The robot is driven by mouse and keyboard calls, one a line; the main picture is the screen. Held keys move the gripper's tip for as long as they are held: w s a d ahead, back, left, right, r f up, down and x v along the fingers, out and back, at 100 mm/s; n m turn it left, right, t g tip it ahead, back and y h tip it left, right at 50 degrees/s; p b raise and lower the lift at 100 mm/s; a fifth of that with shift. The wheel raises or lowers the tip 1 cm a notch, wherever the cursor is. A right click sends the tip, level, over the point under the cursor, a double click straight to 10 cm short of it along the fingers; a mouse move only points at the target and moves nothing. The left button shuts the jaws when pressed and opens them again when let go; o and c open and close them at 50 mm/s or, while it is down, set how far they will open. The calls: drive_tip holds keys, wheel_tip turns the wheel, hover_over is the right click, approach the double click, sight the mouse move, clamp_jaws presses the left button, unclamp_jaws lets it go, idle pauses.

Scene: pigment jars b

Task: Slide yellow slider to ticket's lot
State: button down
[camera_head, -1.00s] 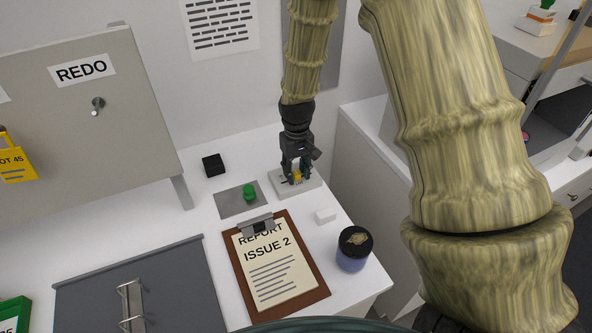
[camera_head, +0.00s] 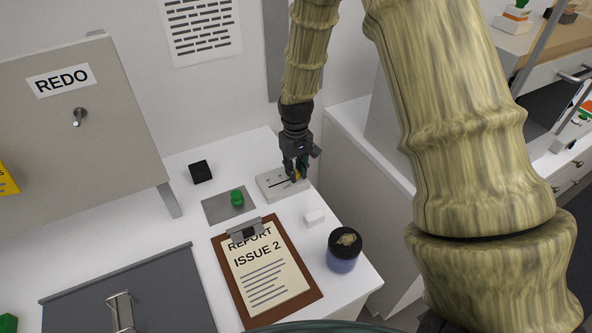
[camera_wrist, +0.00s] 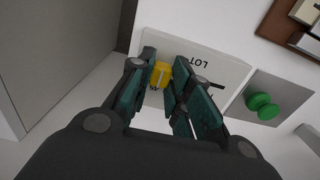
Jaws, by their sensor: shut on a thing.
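The yellow slider (camera_wrist: 160,74) stands in a pale box marked LOT (camera_wrist: 225,72). In the wrist view it sits between the fingertips of my gripper (camera_wrist: 163,82), which is shut on it. In the head view my gripper (camera_head: 296,174) hides most of the slider, and only a bit of yellow shows. The box (camera_head: 268,187) lies on the white table, its dark slot running left from the slider, which is near the right end. The scale markings are too small to read. A yellow ticket (camera_head: 6,181) hangs at the left edge, mostly cut off.
A green knob on a grey plate (camera_head: 237,197) is left of the box. A REDO board (camera_head: 100,140) rises at left.

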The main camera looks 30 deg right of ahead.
sight(297, 171)
drive_tip(key=c, duration=1.5)
unclamp_jaws()
drive_tip(key=shift+d, duration=0.25)
drive_tip(key=shift+o, duration=0.9)
drive_tip(key=shift+d, duration=0.15)
drive_tip(key=shift+a+r, duration=0.1)
drive_tip(key=shift+a, duration=0.15)
wheel_tip(297, 171, up, 12)
drive_tip(key=shift+d, duration=0.15)
